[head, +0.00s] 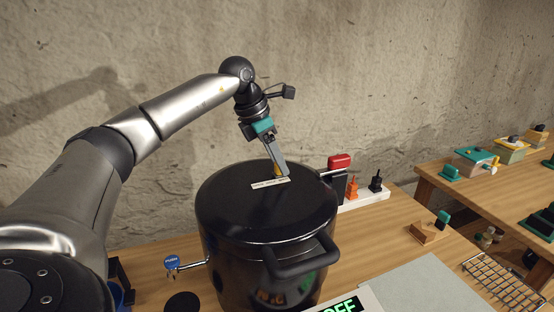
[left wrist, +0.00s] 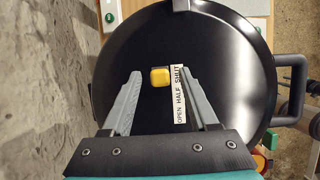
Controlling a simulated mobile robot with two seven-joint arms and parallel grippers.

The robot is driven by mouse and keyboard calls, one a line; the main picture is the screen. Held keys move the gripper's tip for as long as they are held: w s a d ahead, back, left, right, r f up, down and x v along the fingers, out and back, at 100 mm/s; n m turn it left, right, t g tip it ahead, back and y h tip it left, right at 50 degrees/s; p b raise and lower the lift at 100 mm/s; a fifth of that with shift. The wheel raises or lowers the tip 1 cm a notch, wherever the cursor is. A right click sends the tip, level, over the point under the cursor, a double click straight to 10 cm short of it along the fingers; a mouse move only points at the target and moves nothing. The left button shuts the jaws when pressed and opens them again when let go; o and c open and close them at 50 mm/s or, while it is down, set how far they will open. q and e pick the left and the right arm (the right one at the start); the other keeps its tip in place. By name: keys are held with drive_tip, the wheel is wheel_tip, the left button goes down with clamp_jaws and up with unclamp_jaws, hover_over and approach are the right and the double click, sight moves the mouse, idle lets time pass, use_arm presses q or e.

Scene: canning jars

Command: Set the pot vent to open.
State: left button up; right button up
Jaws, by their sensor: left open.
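The black pot (head: 215,215) stands on the wooden table with its dark lid (head: 230,190) on. A white label strip (head: 270,183) on the lid reads OPEN, HALF, SHUT in the left wrist view (left wrist: 179,95). The yellow vent knob (left wrist: 160,77) lies beside the SHUT end of the strip. My left gripper (head: 280,171) points down at the lid. In the left wrist view its fingers (left wrist: 162,76) are open, one on each side of the knob, with gaps showing. In the head view the fingers largely hide the knob. My right gripper is not in view.
A display reading OFF (head: 345,307) is in front. A wire rack (head: 503,283) lies at right. A second table (head: 485,185) holds several small items.

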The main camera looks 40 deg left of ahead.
use_arm(q)
clamp_jaws()
idle(0.5)
idle(0.9)
